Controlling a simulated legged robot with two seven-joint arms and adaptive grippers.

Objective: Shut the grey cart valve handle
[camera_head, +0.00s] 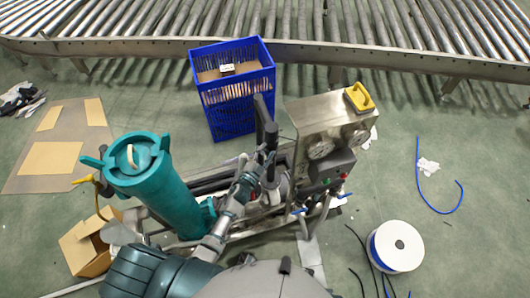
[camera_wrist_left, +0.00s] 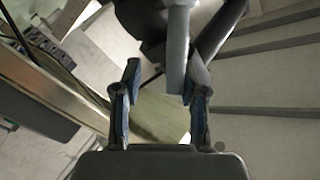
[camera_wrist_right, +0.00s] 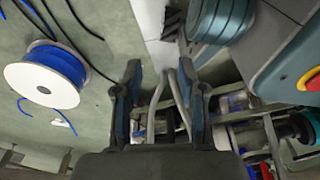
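The grey valve handle (camera_wrist_left: 177,50) shows in the left wrist view as a pale grey bar. Its lower end lies between my left gripper's fingertips, close to the right-hand finger; I cannot tell whether they touch. My left gripper (camera_wrist_left: 160,85) is open. In the head view, my left gripper (camera_head: 264,155) is at the middle of the cart, beside dark upright posts, and the handle is hard to make out there. My right gripper (camera_wrist_right: 158,85) is open in the right wrist view, with pale hoses behind its fingers. It does not show clearly in the head view.
A blue crate (camera_head: 232,100) stands behind, before the roller conveyor (camera_head: 300,25).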

